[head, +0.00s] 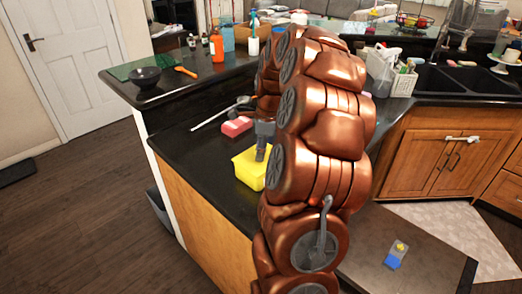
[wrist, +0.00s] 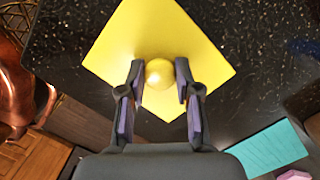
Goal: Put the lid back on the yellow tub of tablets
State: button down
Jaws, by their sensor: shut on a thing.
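The yellow lid (wrist: 150,30) fills the top middle of the wrist view as a flat square, turned corner-down, with a round knob (wrist: 159,73). My gripper (wrist: 159,80) has a finger on each side of this knob and is shut on it. In the head view my gripper (head: 262,150) points down at a yellow box shape (head: 247,172) on the black counter. Lid and tub cannot be told apart there, and my arm hides its right side. I cannot tell whether the lid touches the tub. No tablets show.
A pink block (head: 237,126) and a long-handled utensil (head: 220,113) lie behind the yellow shape. A dark bowl (head: 145,77) and bottles (head: 216,45) stand on the raised ledge. The counter's near left is clear.

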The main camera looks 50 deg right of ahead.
dwell(0.4)
jog(key=c, duration=0.7)
grip_release()
jog(key=o, duration=0.5)
jog(key=shift+c, duration=0.2)
jog(key=shift+r, duration=0.1)
jog(key=shift+r+p, duration=0.5)
jog(key=shift+r, duration=2.9)
